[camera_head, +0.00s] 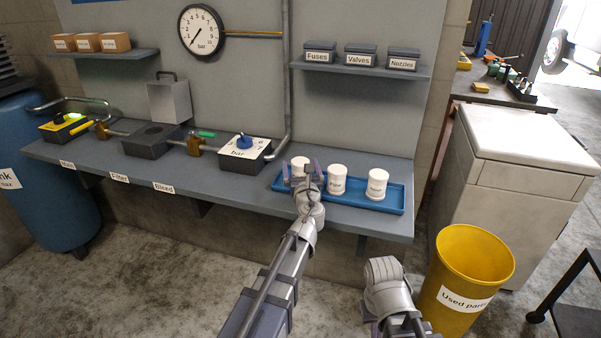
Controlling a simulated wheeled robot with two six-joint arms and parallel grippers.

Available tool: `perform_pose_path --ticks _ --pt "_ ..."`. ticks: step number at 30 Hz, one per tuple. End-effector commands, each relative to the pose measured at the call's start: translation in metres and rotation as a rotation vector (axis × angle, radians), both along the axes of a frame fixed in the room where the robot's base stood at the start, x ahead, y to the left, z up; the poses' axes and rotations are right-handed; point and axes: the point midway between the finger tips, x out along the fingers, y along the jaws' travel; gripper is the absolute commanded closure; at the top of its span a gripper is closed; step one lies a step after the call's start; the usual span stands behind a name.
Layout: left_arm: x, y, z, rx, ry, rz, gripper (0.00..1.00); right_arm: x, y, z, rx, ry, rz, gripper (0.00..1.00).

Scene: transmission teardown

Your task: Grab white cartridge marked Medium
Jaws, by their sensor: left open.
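Three white cartridges stand upright in a blue tray (392,207) on the bench: a left one (299,161), a middle one (337,180) and a right one (377,184). The labels on the middle and right ones are too small to read. The left one's label is hidden. My left gripper (302,170) is open at the left cartridge, its fingers to either side of it in the picture. I cannot tell whether they touch it. My right arm's wrist shows low in the picture, in front of the bench, but its fingers are not clear.
A regulator box (243,154) with a blue knob stands left of the tray. A shelf (360,69) with Fuses, Valves and Nozzles boxes hangs above. A yellow used-parts bin (467,272) and a pale cabinet (515,190) stand to the right.

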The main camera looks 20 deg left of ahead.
Motion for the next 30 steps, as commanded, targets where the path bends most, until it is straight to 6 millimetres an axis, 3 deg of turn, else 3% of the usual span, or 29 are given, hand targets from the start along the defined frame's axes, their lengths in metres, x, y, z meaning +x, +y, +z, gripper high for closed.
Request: perform_pose_path --ticks 12,20,30 --pt "0.046 0.016 0.002 0.000 0.000 0.001 0.00 0.000 0.000 0.002 0.000 0.000 0.000 1.00" --pt "0.048 0.018 0.002 0.000 0.000 0.000 0.00 0.000 0.000 0.002 0.000 0.000 0.000 1.00" --pt "0.048 0.018 0.002 0.000 0.000 0.000 0.38 0.000 0.000 0.002 0.000 0.000 0.000 1.00"
